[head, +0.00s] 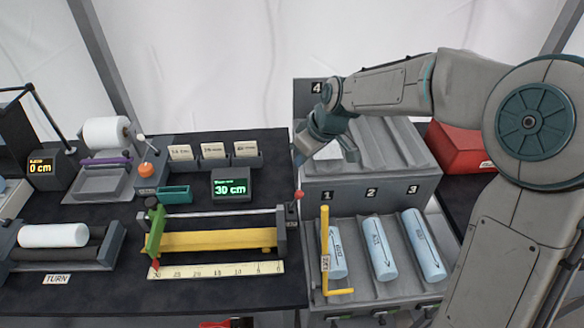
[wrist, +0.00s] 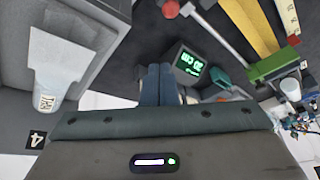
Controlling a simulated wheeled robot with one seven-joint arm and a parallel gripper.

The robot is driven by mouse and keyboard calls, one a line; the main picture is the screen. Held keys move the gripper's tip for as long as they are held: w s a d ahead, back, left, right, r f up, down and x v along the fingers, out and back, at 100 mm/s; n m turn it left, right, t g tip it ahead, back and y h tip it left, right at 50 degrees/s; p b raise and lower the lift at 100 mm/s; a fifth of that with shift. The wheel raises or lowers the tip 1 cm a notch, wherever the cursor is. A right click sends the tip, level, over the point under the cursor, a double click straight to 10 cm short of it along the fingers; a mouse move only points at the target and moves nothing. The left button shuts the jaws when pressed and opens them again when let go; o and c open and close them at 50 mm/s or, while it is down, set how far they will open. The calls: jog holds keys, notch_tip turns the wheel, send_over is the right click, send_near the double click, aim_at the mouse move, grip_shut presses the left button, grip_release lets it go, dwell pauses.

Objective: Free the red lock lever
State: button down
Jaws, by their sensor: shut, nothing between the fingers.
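A small red knob on a lever (head: 298,195) stands above a dark block at the right end of the measuring rail (head: 200,214). In the wrist view the red knob (wrist: 170,9) is at the top edge. My gripper (head: 298,158) is above and a little behind the knob, apart from it. In the wrist view the fingers of my gripper (wrist: 160,68) are together and empty. A green slider (head: 155,232) sits at the rail's left end, its red pointer near the 30 mark of the ruler (head: 215,270). A display (head: 231,187) reads 30 cm.
Right of the rail, a grey rack holds blue cylinders (head: 378,248) in numbered lanes, with a yellow L-shaped bar (head: 325,250) at lane 1. Rollers with a white cylinder (head: 53,236) are at left.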

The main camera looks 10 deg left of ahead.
jog(key=shift+d+r, duration=1.15)
jog(key=shift+r, duration=0.25)
jog(key=shift+s, duration=0.1)
jog(key=s+d+r+m+t+h, duration=0.1)
jog(key=s+d+m+h, duration=0.1)
jog(key=s+d+m, duration=0.4)
jog(key=s+d+r+m+t+h, duration=0.1)
jog(key=s+d+m, duration=0.5)
jog(key=s+d, duration=0.8)
jog(key=d+h, duration=0.1)
jog(key=d, duration=0.3)
jog(key=shift+s+d+m+h, duration=0.3)
jog(key=shift+d, duration=0.1)
